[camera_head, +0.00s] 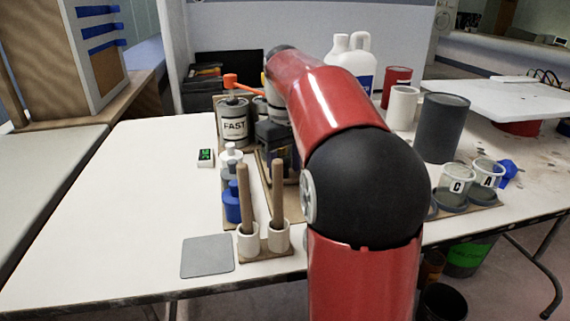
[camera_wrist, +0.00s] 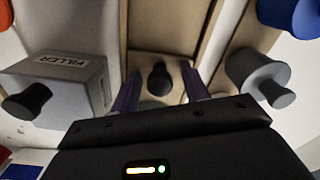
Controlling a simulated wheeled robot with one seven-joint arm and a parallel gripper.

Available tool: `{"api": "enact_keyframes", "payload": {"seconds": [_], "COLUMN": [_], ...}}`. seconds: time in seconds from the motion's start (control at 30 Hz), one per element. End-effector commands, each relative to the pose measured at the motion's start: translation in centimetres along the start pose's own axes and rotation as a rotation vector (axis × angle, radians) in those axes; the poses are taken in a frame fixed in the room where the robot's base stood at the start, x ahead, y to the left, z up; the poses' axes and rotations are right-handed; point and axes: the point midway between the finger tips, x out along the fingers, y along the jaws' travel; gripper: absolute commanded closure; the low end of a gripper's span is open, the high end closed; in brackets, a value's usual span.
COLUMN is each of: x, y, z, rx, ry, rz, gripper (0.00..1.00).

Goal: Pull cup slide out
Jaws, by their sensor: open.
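In the wrist view, a dark round knob (camera_wrist: 159,80) stands on the front of a tan wooden piece (camera_wrist: 145,60), which seems to be the cup slide. My gripper (camera_wrist: 160,92) is open, with one purple finger on each side of the knob. There is a gap between each finger and the knob, and I see no contact. In the head view my red and black arm hides much of this area. Two clear cups, marked C (camera_head: 455,187) and A (camera_head: 487,174), sit on a wooden holder at the right.
A grey box marked FILLER (camera_wrist: 65,85) with a dark knob is left of the fingers. Two wooden-handled tools stand in white cups (camera_head: 248,238).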

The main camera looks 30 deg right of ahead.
Motion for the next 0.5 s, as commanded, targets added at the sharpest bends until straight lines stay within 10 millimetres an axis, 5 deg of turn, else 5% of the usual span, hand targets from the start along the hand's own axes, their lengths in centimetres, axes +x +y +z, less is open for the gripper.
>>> {"api": "enact_keyframes", "payload": {"seconds": [0.1,0.43,0.5], "x": [-0.03,-0.04,-0.04], "y": [0.01,0.01,0.0], "z": [0.01,0.01,0.01], "rx": [0.0,0.0,0.0], "ry": [0.0,0.0,0.0], "rz": [0.0,0.0,0.0], "gripper": [0.56,0.99,1.0]}}
